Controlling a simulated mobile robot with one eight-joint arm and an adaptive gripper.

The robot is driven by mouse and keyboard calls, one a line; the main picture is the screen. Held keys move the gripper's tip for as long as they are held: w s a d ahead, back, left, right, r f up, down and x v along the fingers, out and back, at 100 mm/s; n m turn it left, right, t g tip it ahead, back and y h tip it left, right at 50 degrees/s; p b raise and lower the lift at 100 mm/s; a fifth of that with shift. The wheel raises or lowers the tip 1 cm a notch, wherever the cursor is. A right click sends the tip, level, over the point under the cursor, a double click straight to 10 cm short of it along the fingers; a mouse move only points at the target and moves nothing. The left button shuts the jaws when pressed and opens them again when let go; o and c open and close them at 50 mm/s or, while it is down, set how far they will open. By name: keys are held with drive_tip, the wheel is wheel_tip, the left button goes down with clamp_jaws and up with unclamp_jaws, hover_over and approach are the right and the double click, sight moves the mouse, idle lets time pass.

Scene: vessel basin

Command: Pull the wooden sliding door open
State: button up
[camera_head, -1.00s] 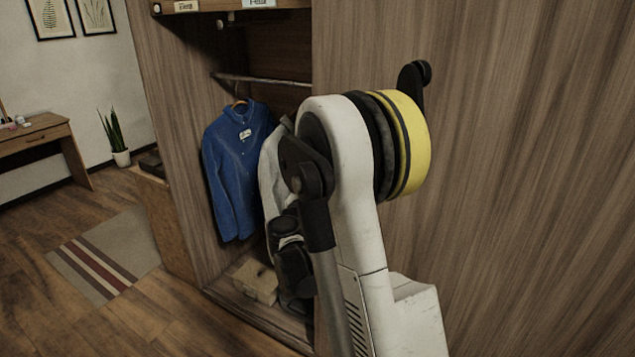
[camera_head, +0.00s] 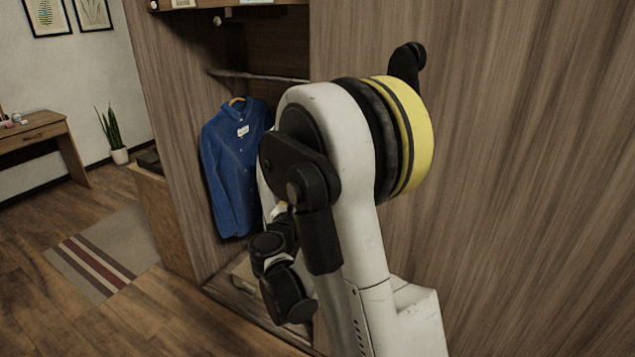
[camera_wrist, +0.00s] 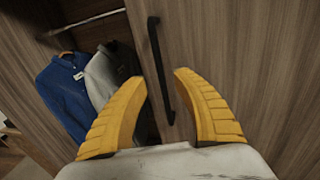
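The wooden sliding door (camera_head: 520,180) is the large brown panel on the right in the head view. To its left the wardrobe stands open, with a blue shirt inside. In the wrist view the door (camera_wrist: 215,45) carries a long black vertical handle (camera_wrist: 160,70) near its left edge. My gripper (camera_wrist: 160,90) is open, with its two yellow fingers spread apart. The handle appears between the fingertips in that view; I cannot tell whether it lies between them in depth. In the head view my arm hides the handle and the gripper's fingers.
A blue shirt (camera_head: 233,165) hangs from a rail (camera_head: 258,76) in the open wardrobe, and a pale garment (camera_wrist: 101,80) hangs beside it. A box (camera_head: 243,275) lies on the wardrobe floor. A striped rug (camera_head: 100,255), a plant (camera_head: 113,135) and a desk (camera_head: 35,132) are at left.

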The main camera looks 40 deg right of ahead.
drive_tip(key=v, duration=0.5)
idle(0.4)
